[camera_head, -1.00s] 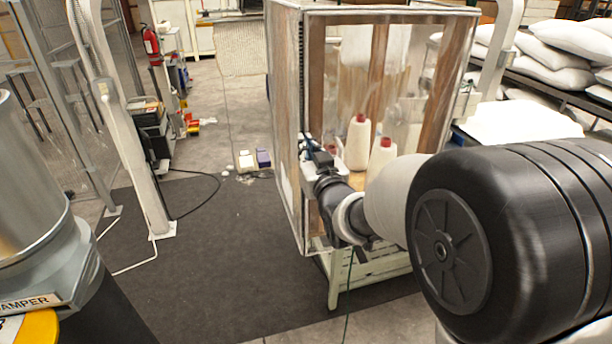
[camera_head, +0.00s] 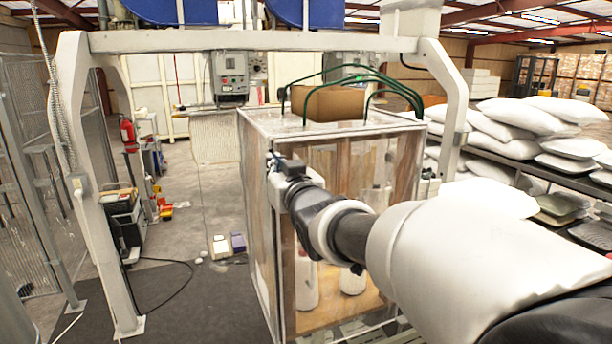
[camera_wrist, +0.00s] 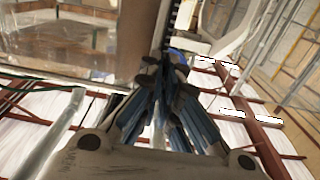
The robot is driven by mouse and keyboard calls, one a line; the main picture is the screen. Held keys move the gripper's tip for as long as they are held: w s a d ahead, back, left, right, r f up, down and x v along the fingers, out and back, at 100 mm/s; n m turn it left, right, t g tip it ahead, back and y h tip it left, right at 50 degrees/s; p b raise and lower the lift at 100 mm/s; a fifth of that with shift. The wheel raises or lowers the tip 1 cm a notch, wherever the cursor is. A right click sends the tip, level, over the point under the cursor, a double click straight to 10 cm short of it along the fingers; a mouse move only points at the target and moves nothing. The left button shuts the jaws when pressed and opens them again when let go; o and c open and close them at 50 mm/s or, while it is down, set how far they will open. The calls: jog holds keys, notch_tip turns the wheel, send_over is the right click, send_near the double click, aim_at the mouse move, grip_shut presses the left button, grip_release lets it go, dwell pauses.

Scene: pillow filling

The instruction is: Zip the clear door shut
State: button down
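The clear door (camera_head: 345,200) covers the front of a tall box (camera_head: 258,215); white cones with red tops showed behind it earlier, and their pale bodies show now. My gripper (camera_head: 276,163) is at the door's upper left edge, just under the box's top. In the wrist view, the two blue-grey fingers (camera_wrist: 164,70) come together at their tips around a small dark piece, seemingly the zipper pull. Dark zipper teeth (camera_wrist: 172,22) run on from the fingertips along the door's edge. The pull itself is mostly hidden by the fingers.
A white gantry frame (camera_head: 250,41) spans over the box. Green hoops (camera_head: 355,80) and a brown carton (camera_head: 328,102) are on or behind the box's top. White pillows (camera_head: 515,117) lie on racks at right. Open floor (camera_head: 205,280) lies left of the box.

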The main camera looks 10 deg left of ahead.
dwell(0.3)
jog(key=c, duration=1.8)
grip_release()
jog(key=v, duration=1.2)
